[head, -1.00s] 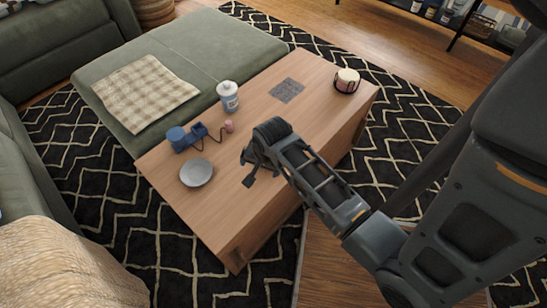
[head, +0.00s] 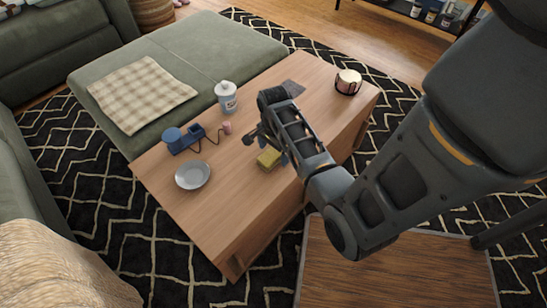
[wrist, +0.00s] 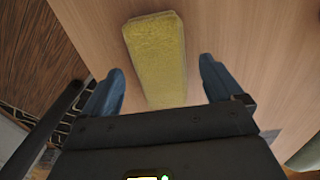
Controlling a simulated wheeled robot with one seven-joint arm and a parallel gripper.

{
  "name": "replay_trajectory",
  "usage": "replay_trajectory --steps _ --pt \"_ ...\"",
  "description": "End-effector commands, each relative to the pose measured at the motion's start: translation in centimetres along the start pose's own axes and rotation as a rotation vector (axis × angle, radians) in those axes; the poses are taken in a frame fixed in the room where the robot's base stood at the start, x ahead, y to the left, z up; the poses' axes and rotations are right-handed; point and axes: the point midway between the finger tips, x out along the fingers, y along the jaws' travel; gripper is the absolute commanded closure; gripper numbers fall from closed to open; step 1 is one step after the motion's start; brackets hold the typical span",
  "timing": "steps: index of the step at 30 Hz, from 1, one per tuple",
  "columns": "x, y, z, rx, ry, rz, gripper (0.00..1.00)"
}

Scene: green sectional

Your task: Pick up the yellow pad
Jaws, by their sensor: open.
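The yellow pad (head: 268,158) lies on the wooden coffee table (head: 226,205), near its front edge. In the wrist view the yellow pad (wrist: 157,50) is a long block, its near end between the finger tips in the picture. My gripper (head: 267,146) is over the table at the pad, with a finger on each side of it in the picture. In the wrist view my gripper (wrist: 161,78) has its two blue fingers spread wide, with visible space beside the pad. I cannot tell the height of the fingers above the table.
A grey bowl (head: 193,175), a blue object with a cord (head: 184,140), a white-and-blue bottle (head: 226,97) and a candle in a dark holder (head: 348,82) stand on the table. The table's left front is clear.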

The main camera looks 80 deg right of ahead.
Motion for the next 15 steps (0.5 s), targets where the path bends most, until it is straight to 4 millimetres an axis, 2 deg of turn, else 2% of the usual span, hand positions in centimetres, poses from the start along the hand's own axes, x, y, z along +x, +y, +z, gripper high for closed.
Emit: replay_trajectory --steps 3,11,15 --pt "1.36 -0.01 0.08 -0.002 0.000 0.000 0.06" --pt "1.57 -0.03 0.08 -0.002 0.000 -0.001 0.06" --pt "1.56 -0.03 0.08 -0.002 0.000 -0.001 0.17"
